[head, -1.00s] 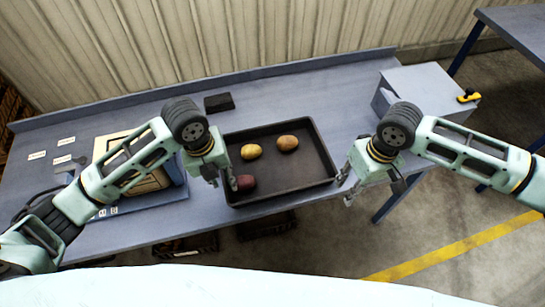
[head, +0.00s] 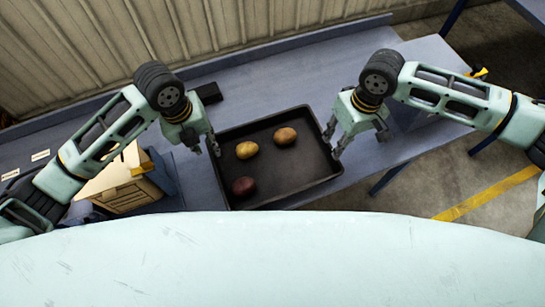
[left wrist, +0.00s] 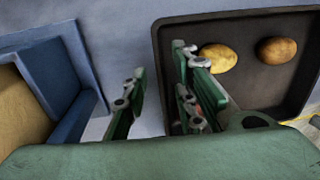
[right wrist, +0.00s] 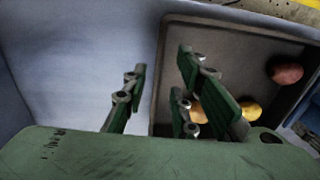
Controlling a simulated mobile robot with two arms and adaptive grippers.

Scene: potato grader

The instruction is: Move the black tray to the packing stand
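The black tray (head: 285,178) lies on the grey table with two yellowish potatoes (head: 247,150) and one dark red potato (head: 243,187) in it. My left gripper (head: 205,149) is at the tray's left wall. In the left wrist view its fingers (left wrist: 158,95) are apart, one outside the wall and one over the inside. My right gripper (head: 334,143) is at the tray's right wall. In the right wrist view its fingers (right wrist: 160,98) are also apart, on either side of the tray's wall. Neither visibly pinches it. No surface is clearly identifiable as the packing stand.
Another table (head: 530,10) shows at top right.

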